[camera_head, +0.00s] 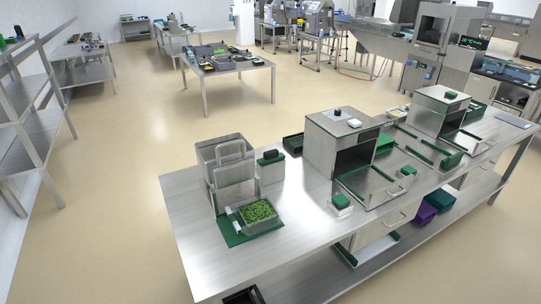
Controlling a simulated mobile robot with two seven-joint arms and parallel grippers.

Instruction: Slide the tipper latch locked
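A tall steel box-like unit (221,155) stands at the left end of the steel table; it may be the tipper. In front of it a steel tray (275,222) of green pieces sits on a green mat (232,236). A small pale part (233,219) is at the tray's left side. I cannot tell whether it is the latch, and no latch position is readable at this size. Neither my left nor my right gripper is in view.
The steel table (308,235) has bare room around its middle front. Two steel machines (322,150) (427,110) with open fronts stand further right. A green-topped block (341,203) sits near the front edge. A lower shelf holds purple and green bins (425,212). Pale floor surrounds the table.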

